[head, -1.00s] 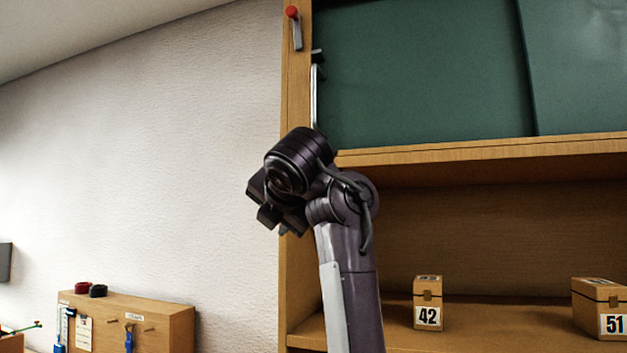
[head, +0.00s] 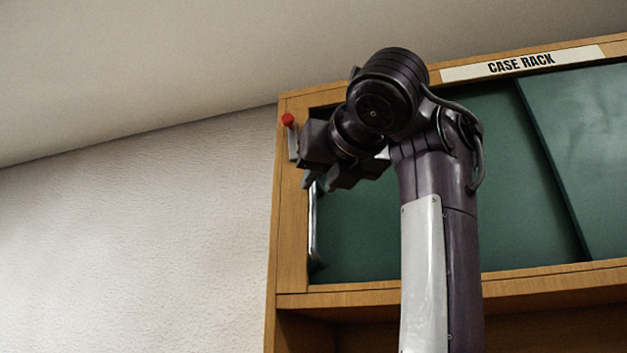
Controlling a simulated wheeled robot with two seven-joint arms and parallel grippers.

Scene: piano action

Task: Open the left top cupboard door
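The left top cupboard door (head: 355,235) is a dark green panel in a wooden frame. It reaches the left side of the frame and looks shut. Its upright metal handle (head: 315,235) runs along its left edge; the handle's top is hidden behind my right gripper. My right gripper (head: 322,186) is raised in front of the door's upper left, with its fingers by the upper part of the handle. I cannot tell whether it touches or grips the handle. My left gripper is out of view.
A second green panel (head: 590,140) slants beside the left door on the right. A red-tipped latch (head: 289,120) sits on the left frame post. Bare wall (head: 130,240) lies to the left.

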